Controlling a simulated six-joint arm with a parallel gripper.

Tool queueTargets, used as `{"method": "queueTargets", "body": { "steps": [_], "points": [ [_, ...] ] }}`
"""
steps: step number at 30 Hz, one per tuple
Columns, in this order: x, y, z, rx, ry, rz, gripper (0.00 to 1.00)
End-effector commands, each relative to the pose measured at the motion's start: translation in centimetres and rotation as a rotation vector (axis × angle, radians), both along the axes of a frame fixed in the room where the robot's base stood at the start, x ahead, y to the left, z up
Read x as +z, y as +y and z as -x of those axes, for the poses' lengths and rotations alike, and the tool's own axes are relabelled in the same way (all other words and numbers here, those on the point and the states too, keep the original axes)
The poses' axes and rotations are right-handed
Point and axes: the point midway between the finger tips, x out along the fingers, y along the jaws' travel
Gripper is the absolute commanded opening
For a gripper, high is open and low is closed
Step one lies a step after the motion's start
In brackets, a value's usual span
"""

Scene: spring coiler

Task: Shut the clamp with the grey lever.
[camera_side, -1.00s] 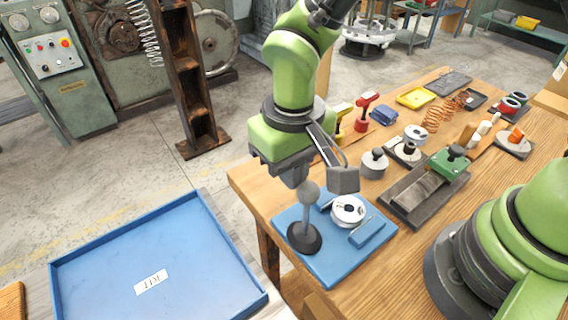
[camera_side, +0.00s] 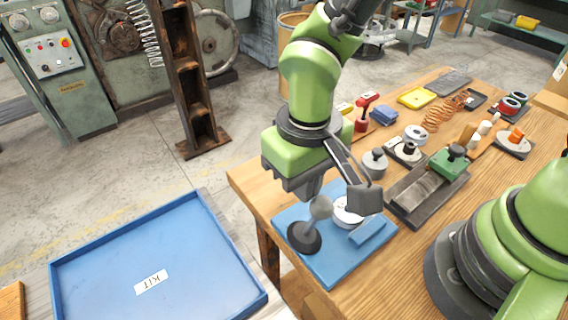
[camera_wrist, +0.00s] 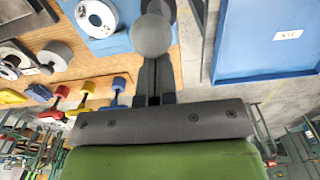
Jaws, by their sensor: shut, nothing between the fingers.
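The grey lever has a round grey knob (camera_side: 320,207) on a short stem above a dark round base (camera_side: 304,238). It stands at the left side of a blue plate (camera_side: 330,268) and leans to the right. My gripper (camera_side: 312,190) is shut and empty, just behind the knob. In the wrist view the knob (camera_wrist: 152,36) fills the space at the tips of my shut fingers (camera_wrist: 156,66); they look touching or nearly so. A white ring-shaped part (camera_wrist: 97,18) sits on the plate beside the lever, partly hidden by my wrist in the side view.
A blue tray (camera_side: 258,303) lies to the left, its inside empty apart from a label. A blue block (camera_side: 368,231) is on the plate's right. A green-topped vice (camera_side: 449,163) and grey round parts (camera_side: 375,163) stand behind to the right. A red-handled tool (camera_side: 364,110) stands farther back.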

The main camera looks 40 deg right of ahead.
Motion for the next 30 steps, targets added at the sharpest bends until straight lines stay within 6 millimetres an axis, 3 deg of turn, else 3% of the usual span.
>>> {"method": "queueTargets", "body": {
  "steps": [15, 30],
  "points": [
    [-0.3, 0.0, 1.5, 0.001, 0.0, 0.0, 0.0],
    [-0.3, 0.0, 0.6, -0.002, -0.001, 0.0, 0.0]
  ]
}}
